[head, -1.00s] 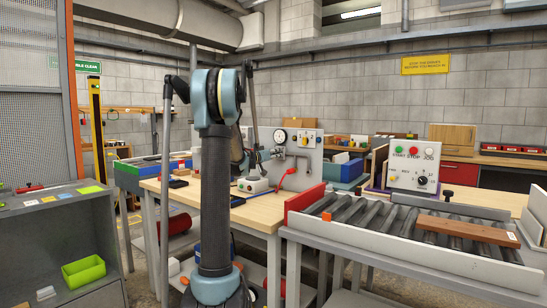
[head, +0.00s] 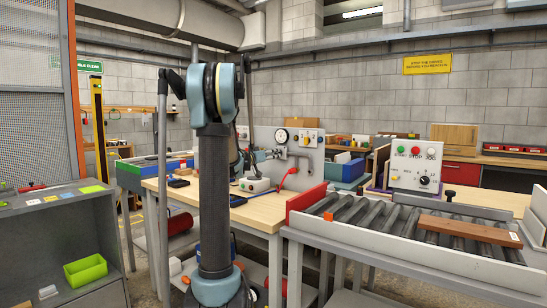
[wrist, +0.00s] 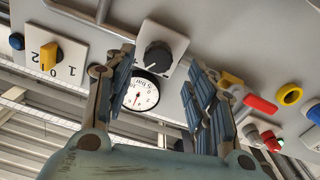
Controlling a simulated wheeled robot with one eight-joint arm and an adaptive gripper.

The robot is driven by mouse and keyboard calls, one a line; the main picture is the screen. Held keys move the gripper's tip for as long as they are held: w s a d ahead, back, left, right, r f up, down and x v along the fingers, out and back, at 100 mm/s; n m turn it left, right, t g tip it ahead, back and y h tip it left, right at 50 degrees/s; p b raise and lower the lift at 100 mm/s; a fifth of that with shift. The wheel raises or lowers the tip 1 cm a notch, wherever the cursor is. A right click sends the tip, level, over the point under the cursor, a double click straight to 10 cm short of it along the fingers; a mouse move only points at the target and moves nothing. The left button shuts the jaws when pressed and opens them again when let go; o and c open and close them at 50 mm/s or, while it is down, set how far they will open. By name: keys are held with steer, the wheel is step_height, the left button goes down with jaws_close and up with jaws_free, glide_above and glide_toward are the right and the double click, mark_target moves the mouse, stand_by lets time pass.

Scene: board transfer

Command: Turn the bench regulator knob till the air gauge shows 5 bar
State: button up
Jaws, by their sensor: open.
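The black regulator knob (wrist: 157,56) sits on a white square plate on the grey bench panel in the wrist view. The round white air gauge (wrist: 141,95) with a red needle is beside it. Its exact reading is too small to tell. The gauge also shows in the head view (head: 281,136) on the upright panel. My gripper (wrist: 160,62) is open, with one finger on each side of the knob in the picture. I cannot tell whether either finger touches it. In the head view my arm hides part of the bench, and the gripper is small near the panel.
A yellow selector (wrist: 48,56) marked 0, 1, 2 is on the panel at left in the wrist view. A red lever handle (wrist: 260,104) and a yellow ring (wrist: 290,95) are at right. The wooden bench (head: 262,210) stands beside a roller conveyor (head: 400,232).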

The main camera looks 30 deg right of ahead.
steer(key=v, duration=0.7)
steer(key=shift+a, duration=0.25)
steer(key=s+a+f+n+y, duration=0.1)
steer(key=s+a+f+y, duration=0.1)
steer(key=s+a+f, duration=0.2)
steer(key=s+a+f+n+g+y, duration=0.1)
steer(key=s+a+f+y, duration=0.1)
steer(key=s+a+f, duration=0.2)
steer(key=s+a+f+n+g+y, duration=0.1)
steer(key=s+a+f+y, duration=0.1)
steer(key=s+a, duration=0.7)
steer(key=shift+f+y, duration=0.3)
steer(key=shift+f, duration=0.6)
steer(key=s+a+f+n+g+y, duration=0.1)
steer(key=s+a+f+n+y, duration=0.3)
steer(key=s+a+f, duration=0.5)
steer(key=s+a+f+n+g+y, duration=0.1)
steer(key=s+a+f+n+y, duration=0.3)
steer(key=s+a+f, duration=0.5)
steer(key=s+a+y, duration=0.2)
steer(key=s+a, duration=0.1)
steer(key=a, duration=0.3)
steer(key=shift+g, duration=0.4)
